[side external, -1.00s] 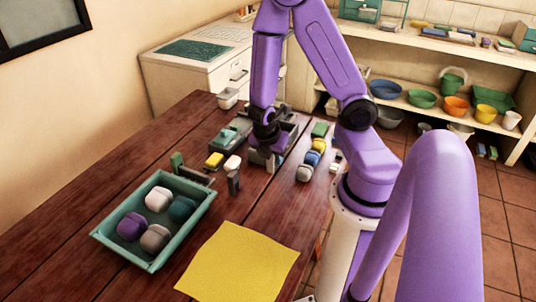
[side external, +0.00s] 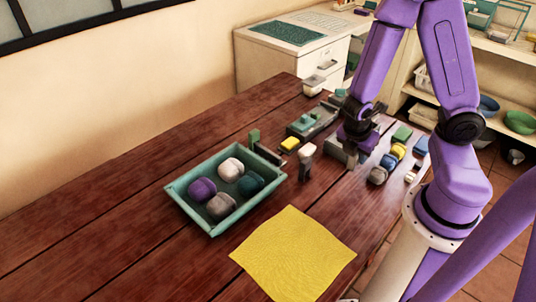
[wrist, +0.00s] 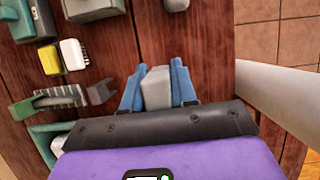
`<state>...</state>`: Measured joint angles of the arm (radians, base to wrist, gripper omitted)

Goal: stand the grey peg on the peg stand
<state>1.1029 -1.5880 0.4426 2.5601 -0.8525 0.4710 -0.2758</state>
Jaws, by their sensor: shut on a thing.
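My gripper (wrist: 155,76) has its blue fingers shut on the grey peg (wrist: 157,90), whose blocky grey top shows between them. In the side view my gripper (side external: 357,150) points down over the far right part of the table, where the peg is hard to make out. A grey ribbed piece (wrist: 62,96) with a green block at one end lies left of my gripper in the wrist view, with a grey bracket (wrist: 101,92) at its other end. It lies by the tray in the side view (side external: 268,153). I cannot tell for certain whether this is the peg stand.
A teal tray (side external: 181,204) holds several rounded blocks. A yellow cloth (side external: 293,252) lies flat in front. Yellow (side external: 290,144) and white (side external: 309,149) blocks sit left of my gripper; several coloured pieces (side external: 389,160) lie to its right. The left of the table is bare.

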